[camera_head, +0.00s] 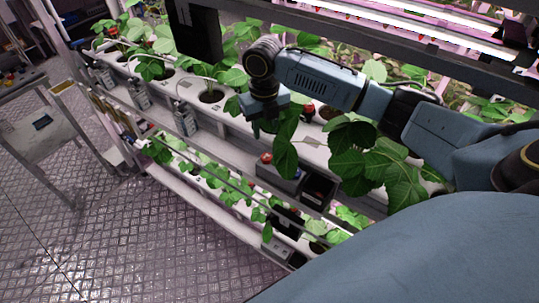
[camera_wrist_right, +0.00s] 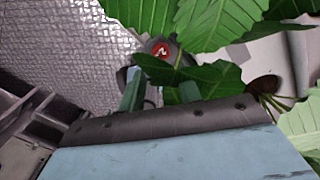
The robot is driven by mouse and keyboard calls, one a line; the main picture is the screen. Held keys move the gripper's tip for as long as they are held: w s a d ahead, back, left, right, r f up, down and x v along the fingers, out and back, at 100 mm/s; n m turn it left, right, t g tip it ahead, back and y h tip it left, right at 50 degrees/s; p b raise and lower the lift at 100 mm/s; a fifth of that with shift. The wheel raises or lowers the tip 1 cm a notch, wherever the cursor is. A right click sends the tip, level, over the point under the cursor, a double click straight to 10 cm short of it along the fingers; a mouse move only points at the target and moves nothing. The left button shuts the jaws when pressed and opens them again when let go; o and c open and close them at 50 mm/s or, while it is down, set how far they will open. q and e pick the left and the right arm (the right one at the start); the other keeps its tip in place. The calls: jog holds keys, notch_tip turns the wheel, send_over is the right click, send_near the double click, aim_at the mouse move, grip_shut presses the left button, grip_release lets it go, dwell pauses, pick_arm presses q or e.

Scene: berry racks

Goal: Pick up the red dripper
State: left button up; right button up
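A round red piece with a white mark (camera_wrist_right: 160,50) shows in the right wrist view, just beyond the fingers and partly framed by leaves. A small red piece (camera_head: 266,158) on a grey box also shows in the head view below my right gripper; I cannot tell for sure that it is the same one. My right gripper (camera_head: 264,126) points down over the rack among the plants. In the wrist view its two fingers (camera_wrist_right: 161,92) stand apart with nothing clearly held between them; a leaf partly covers the right finger. My left gripper is not in view.
Leafy plants (camera_head: 375,160) crowd around the right gripper. The white rack shelf (camera_head: 185,120) runs diagonally, with a lower plant shelf (camera_head: 190,195) beneath. A black panel (camera_head: 195,32) hangs left of the gripper. A metal cart (camera_head: 50,125) stands at left. The patterned floor (camera_head: 120,245) is clear.

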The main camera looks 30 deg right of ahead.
aim_at(266, 155)
notch_tip(266, 155, down, 9)
jog(key=shift+s+f+p, duration=0.15)
jog(key=shift+p, duration=0.4)
jog(key=shift+c, duration=0.3)
jog(key=c, duration=0.5)
jog(key=shift+c, duration=0.2)
